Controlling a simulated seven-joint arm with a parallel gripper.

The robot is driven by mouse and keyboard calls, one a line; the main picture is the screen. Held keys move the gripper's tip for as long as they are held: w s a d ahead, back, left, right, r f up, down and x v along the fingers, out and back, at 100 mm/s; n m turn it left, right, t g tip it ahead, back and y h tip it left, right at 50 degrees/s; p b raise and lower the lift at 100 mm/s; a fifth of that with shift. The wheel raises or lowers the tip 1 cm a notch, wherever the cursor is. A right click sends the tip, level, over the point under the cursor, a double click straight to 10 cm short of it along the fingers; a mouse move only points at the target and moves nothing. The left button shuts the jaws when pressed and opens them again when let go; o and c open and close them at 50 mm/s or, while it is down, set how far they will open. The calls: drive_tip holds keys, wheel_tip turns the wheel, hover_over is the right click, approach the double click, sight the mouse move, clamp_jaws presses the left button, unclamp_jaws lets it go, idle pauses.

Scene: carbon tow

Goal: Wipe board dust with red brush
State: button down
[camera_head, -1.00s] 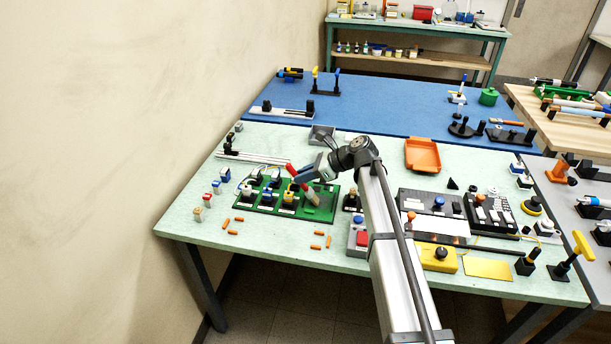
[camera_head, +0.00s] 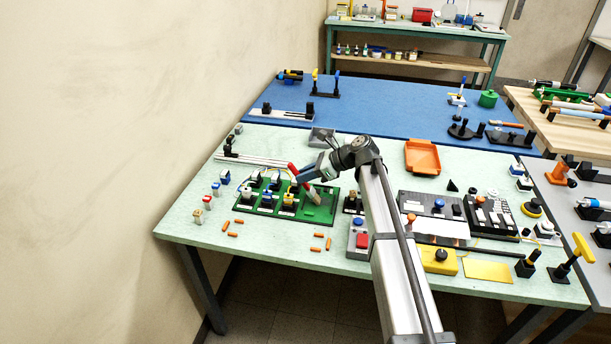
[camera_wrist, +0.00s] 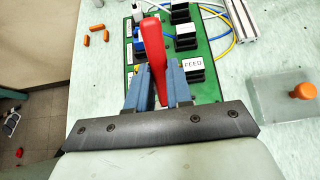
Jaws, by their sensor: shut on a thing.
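My gripper (camera_head: 303,175) is shut on the red brush (camera_head: 292,169) over the right part of the green board (camera_head: 322,209). The brush is tilted, with its red handle up to the left and its pale bristle end low at the right, near the board surface. I cannot tell whether the bristles touch it. In the wrist view the red handle (camera_wrist: 152,45) stands between the two blue-grey fingers (camera_wrist: 158,75). The green board (camera_wrist: 217,28) lies below, with black blocks and cables on its left part. Dust is too small to make out.
Several orange pieces (camera_head: 317,249) lie in front of the board. A grey box with a red button (camera_head: 362,240) and a dark stand (camera_head: 353,203) are just right of it. An orange tray (camera_head: 422,157) lies farther back.

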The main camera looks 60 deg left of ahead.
drive_tip(key=shift+w+d, duration=1.1)
drive_tip(key=shift+d, duration=0.05)
drive_tip(key=s+a, duration=0.3)
drive_tip(key=shift+w+d, duration=1.4)
drive_tip(key=shift+d, duration=0.05)
drive_tip(key=shift+s+a, duration=0.95)
drive_tip(key=shift+a, duration=1.2)
drive_tip(key=shift+w+d, duration=1.45)
drive_tip(key=shift+d, duration=0.1)
wheel_tip(320, 180, up, 8)
drive_tip(key=shift+w+d, duration=0.1)
